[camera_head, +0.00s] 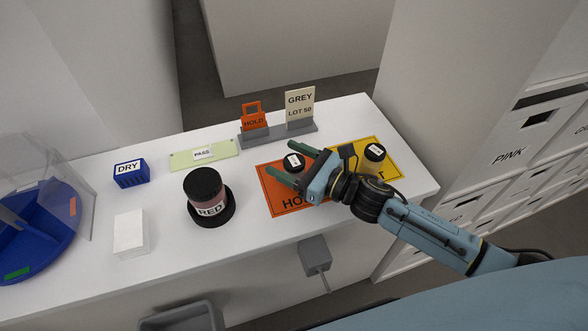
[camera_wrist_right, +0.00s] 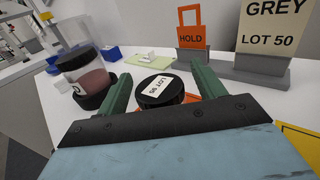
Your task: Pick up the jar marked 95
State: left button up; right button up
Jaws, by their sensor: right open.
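A small jar with a black lid and a white lid label (camera_head: 294,162) stands on the orange HOLD mat (camera_head: 275,205). In the right wrist view its lid (camera_wrist_right: 161,90) carries a label that reads LOT and a number that looks like 95. My right gripper (camera_head: 287,157) is open, its green fingers on either side of the lid in both views. I see no contact, and cannot tell how far the fingertips are above or beside the jar. A second black-lidded jar (camera_head: 374,153) stands on the yellow mat (camera_head: 393,171), its label unreadable. My left gripper is out of view.
The RED jar (camera_head: 209,207) stands in a black dish, left of the mat. An orange HOLD sign (camera_head: 254,121) and a GREY LOT 50 sign (camera_head: 299,103) stand behind. A green PASS plate (camera_head: 180,158), blue DRY box (camera_head: 130,179) and white block (camera_head: 130,235) are further left.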

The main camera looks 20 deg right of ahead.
jog(key=shift+c, duration=0.2)
jog(key=c, duration=1)
jog(key=shift+c, duration=0.2)
